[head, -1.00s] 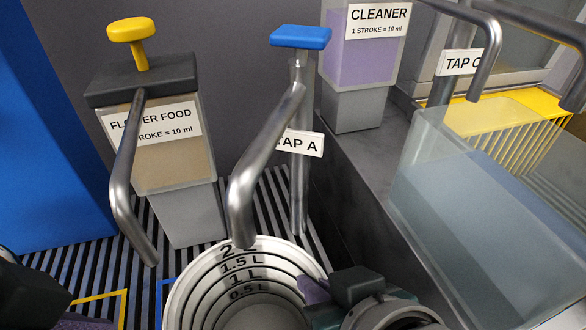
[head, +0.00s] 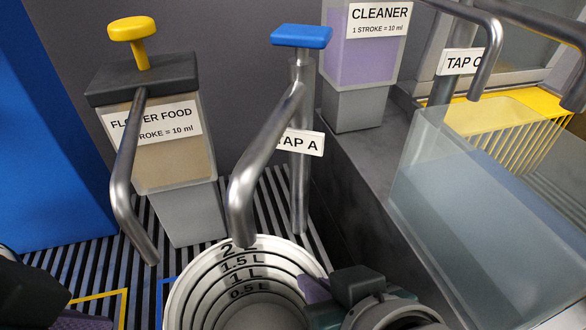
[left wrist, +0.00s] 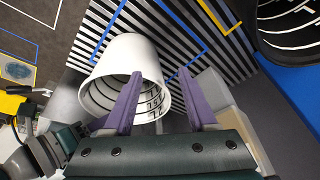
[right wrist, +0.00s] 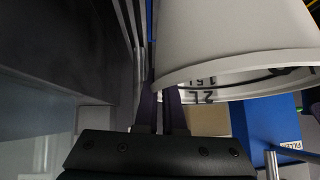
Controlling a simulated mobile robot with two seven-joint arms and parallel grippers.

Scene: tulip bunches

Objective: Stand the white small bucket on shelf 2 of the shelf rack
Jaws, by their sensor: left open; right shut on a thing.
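The white small bucket (head: 181,292) is at the bottom middle of the head view. Its open mouth faces up and dark volume rings show inside; it looks empty. My right gripper (head: 312,290) is shut on its right rim. In the right wrist view the bucket (right wrist: 235,35) fills the top right, against the closed fingers (right wrist: 162,105). In the left wrist view the bucket (left wrist: 125,60) is beyond my open left gripper (left wrist: 160,85), whose purple fingers hold nothing. I cannot tell whether the bucket touches the slatted floor. The shelf rack is not identifiable.
Tap A's spout (head: 240,210) hangs at the bucket's far rim. The flower food dispenser (head: 165,150) is behind left, the cleaner dispenser (head: 355,75) behind right. A clear water tank (head: 480,220) stands right. A black bucket (left wrist: 268,40) shows in the left wrist view.

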